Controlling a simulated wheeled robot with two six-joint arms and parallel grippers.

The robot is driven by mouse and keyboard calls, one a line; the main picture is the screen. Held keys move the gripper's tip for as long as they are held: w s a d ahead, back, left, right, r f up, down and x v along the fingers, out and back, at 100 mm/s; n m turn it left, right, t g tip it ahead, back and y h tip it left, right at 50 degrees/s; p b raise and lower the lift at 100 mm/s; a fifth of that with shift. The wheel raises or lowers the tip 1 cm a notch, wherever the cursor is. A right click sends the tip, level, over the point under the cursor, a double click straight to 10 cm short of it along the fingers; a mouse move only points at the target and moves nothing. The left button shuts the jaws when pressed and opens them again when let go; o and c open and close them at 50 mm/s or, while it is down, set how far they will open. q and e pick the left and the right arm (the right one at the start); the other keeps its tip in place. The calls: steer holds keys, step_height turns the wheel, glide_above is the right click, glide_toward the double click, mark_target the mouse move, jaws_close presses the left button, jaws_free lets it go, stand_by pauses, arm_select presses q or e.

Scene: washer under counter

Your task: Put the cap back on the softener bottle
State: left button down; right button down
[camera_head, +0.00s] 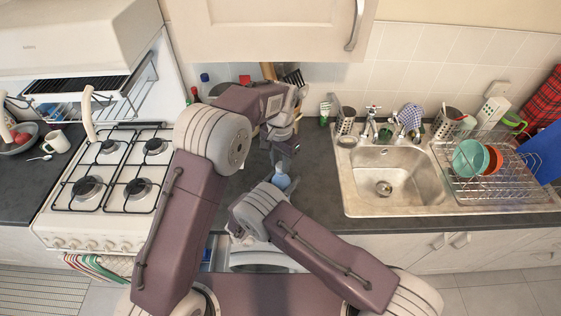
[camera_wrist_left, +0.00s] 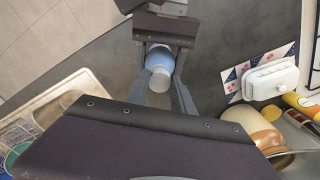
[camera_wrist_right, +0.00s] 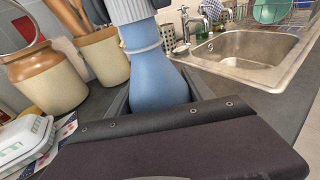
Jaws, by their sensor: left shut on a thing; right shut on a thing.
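The blue softener bottle (camera_head: 281,181) is upright over the counter's front part, held by my right gripper (camera_head: 271,187). Its blue body (camera_wrist_right: 160,82) fills the middle of the right wrist view, between the fingers. My left gripper (camera_head: 284,160) comes down from above the bottle and is shut on the pale grey cap (camera_wrist_left: 159,79), which shows between its fingers in the left wrist view. The cap is in line with the bottle's top, and a pale ribbed part (camera_wrist_right: 139,36) shows at the neck. I cannot tell whether the cap is seated or just above.
A white butter dish (camera_wrist_left: 271,80) and stoneware jars (camera_wrist_right: 42,79) stand close by on the counter. The sink (camera_head: 384,184) and dish rack (camera_head: 490,170) are to the right, the gas hob (camera_head: 112,181) to the left. Bare counter (camera_head: 318,185) lies between bottle and sink.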

arm_select(q)
steer(key=shift+f, duration=0.6)
steer(key=m, duration=1.2)
steer(key=shift+w, duration=0.15)
steer(key=m, duration=1.8)
steer(key=shift+d+m, duration=0.1)
steer(key=shift+m, duration=0.3)
